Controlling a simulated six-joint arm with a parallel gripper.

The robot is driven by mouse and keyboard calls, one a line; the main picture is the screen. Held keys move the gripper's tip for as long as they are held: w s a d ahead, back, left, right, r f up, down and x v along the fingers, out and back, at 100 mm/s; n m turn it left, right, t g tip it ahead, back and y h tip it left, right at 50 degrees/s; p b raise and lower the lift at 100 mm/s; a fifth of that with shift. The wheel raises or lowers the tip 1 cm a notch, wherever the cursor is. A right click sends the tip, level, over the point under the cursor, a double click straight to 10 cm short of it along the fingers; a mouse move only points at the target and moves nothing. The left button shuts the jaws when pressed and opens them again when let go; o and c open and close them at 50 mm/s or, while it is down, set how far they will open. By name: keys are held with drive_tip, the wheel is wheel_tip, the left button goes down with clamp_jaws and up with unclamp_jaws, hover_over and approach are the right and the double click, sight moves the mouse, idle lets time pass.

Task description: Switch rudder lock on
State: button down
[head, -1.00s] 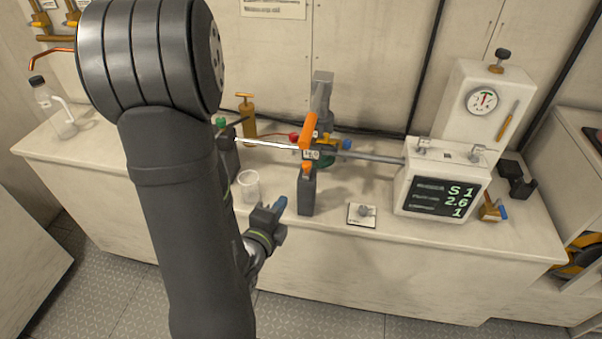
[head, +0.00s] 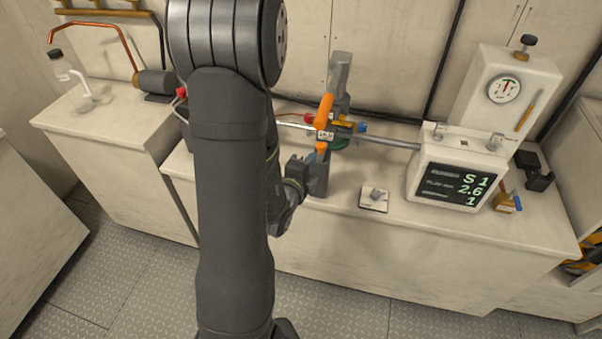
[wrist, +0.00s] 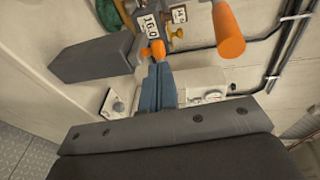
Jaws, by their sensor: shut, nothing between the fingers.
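No part in view carries a readable rudder lock label. The large orange handle (wrist: 228,30) is up and to the right.
A small white plate with a grey knob (head: 374,197) lies right of the post. A display box (head: 456,180) and a gauge housing (head: 505,105) stand further right. A metal rod (head: 385,140) runs from the post area to the box. A bottle (head: 70,80) stands far left.

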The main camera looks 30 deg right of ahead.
sight(318, 146)
drive_tip(key=shift+x, duration=1.9)
drive_tip(key=shift+w+d+r, duration=0.1)
drive_tip(key=shift+w+d, duration=1.1)
drive_tip(key=shift+w, duration=0.1)
drive_tip(key=v, duration=1.4)
drive_tip(key=shift+s, duration=0.1)
